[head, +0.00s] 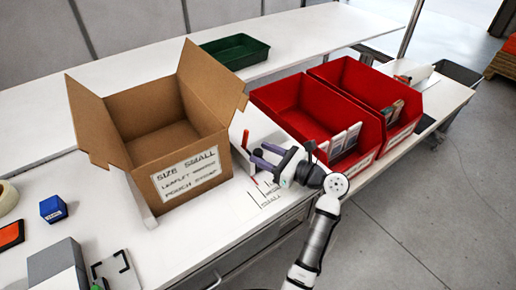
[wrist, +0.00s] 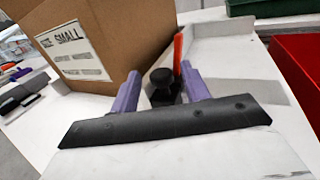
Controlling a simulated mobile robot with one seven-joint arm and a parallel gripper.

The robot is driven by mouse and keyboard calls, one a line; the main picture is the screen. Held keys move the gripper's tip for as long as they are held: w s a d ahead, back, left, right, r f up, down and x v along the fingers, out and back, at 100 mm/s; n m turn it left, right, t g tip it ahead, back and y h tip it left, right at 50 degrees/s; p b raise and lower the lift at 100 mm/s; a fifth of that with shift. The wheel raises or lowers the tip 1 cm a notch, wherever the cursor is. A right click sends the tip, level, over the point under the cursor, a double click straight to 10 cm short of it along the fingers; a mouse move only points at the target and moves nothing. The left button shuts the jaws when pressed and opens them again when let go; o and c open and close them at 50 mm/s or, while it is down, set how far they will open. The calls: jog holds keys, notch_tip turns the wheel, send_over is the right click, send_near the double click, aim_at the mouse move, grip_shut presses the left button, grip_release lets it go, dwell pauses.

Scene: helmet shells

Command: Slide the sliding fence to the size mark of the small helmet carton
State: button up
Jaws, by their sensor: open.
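The open carton (head: 165,120) stands on the white bench, its label reading "SIZE SMALL"; it is at the upper left of the wrist view (wrist: 125,35). My gripper (head: 262,155) is open just right of the carton, its two purple fingers pointing towards a black knob (wrist: 162,84). In the wrist view the knob sits between the fingers (wrist: 162,76), with an orange upright strip (wrist: 178,52) behind it. I take these as part of the sliding fence. I cannot tell whether the fingers touch the knob. A printed sheet (head: 264,196) lies below; its size marks are not readable.
Two red bins (head: 290,95) with white cards stand right of my gripper. A low white-walled piece (wrist: 235,65) lies beyond the knob. A green tray (head: 235,50) is on the back bench. A blue box (head: 53,208) and other small items are at left.

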jog(key=shift+x, duration=1.2)
grip_shut()
